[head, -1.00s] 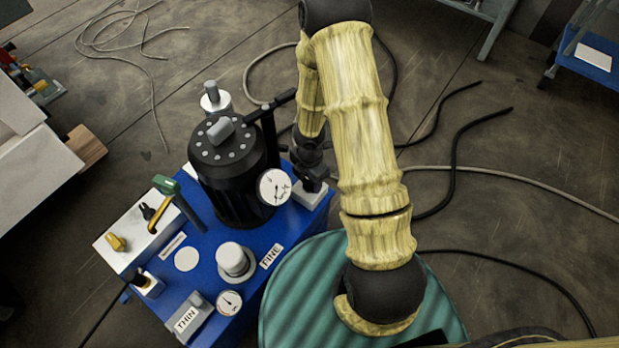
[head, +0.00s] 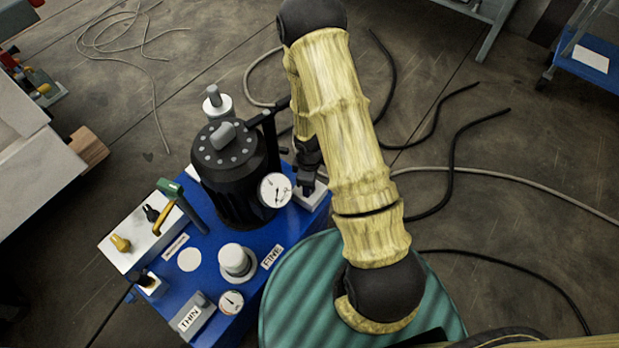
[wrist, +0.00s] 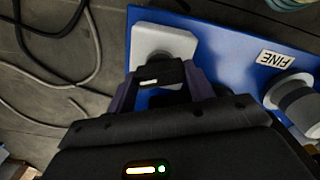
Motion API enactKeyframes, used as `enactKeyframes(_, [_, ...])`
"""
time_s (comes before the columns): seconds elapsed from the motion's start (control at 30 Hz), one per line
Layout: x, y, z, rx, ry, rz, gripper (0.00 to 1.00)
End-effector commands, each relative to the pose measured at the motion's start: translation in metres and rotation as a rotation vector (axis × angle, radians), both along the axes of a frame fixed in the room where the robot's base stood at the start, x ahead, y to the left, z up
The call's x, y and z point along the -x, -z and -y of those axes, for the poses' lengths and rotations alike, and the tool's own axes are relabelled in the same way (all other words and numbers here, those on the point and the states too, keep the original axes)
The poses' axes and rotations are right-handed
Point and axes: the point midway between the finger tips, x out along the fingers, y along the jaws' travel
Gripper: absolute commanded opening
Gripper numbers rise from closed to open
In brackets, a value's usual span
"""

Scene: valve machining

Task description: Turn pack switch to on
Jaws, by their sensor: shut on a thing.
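A white block (wrist: 163,42) sits at a corner of the blue machine top; in the head view it is at the right corner (head: 314,196), partly behind my gripper. A dark switch knob (wrist: 160,74) with a small white mark lies at the block's near edge, between my fingers. I take it for the pack switch, but no label for it is readable. My gripper (wrist: 160,84) is shut on this knob in the wrist view. In the head view, my gripper (head: 308,184) is small and dark, so the grip itself is hidden there.
A black cylinder with a gauge (head: 275,190) stands close left of my gripper. Black cables (head: 450,170) lie on open floor to the right.

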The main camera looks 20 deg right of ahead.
Motion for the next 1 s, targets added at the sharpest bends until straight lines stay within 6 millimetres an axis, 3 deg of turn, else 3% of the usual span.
enactKeyframes(0.5, [-0.0009, -0.0013, -0.0004, -0.001, 0.377, 0.002, 0.30])
enactKeyframes(1.0, [-0.0015, -0.0002, -0.0002, -0.001, 0.439, 0.003, 0.30])
